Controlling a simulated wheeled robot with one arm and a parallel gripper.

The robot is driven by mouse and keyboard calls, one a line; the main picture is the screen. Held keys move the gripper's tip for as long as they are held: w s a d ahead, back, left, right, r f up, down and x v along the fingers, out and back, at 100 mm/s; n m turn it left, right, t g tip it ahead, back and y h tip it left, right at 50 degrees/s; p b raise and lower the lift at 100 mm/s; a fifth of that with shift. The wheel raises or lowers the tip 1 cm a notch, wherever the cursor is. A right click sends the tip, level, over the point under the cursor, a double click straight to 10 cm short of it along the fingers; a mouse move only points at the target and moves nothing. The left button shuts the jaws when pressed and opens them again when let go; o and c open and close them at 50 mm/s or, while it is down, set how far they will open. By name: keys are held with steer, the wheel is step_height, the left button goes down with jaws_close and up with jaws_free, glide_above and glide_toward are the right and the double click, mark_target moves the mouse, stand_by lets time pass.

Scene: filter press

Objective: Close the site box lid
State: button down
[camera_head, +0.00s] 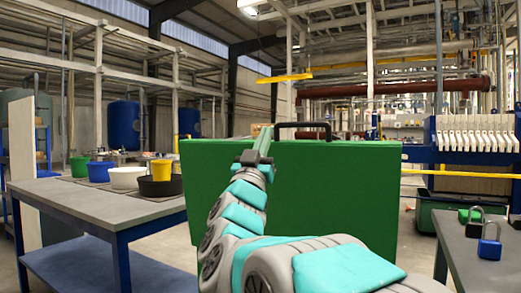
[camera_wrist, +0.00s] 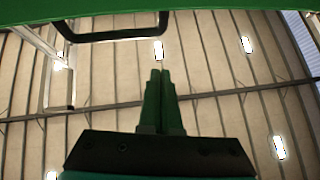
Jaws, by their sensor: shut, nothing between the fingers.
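The green site box lid (camera_head: 330,190) stands raised, its broad face toward me in the head view. A black handle (camera_head: 303,125) sticks up from its top edge. In the wrist view the lid (camera_wrist: 230,4) is a green strip along the top, with the handle (camera_wrist: 115,36) reaching into the picture. My gripper (camera_head: 265,138) points up in front of the lid, left of the handle, its tips near the top edge. The wrist view shows its green fingers (camera_wrist: 160,75) shut together and empty, apart from the handle. My arm hides part of the lid; the box body cannot be made out.
A grey-topped table (camera_head: 100,207) with several coloured bowls stands to the left. Another table (camera_head: 480,260) with padlocks, one blue (camera_head: 490,243), stands at the right edge. The filter press (camera_head: 475,135) is behind on the right. The wrist view otherwise shows the ceiling.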

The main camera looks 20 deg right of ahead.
steer(key=w+d+r, duration=0.1)
steer(key=w+d, duration=0.3)
steer(key=shift+w+r, duration=0.25)
steer(key=shift+w, duration=0.05)
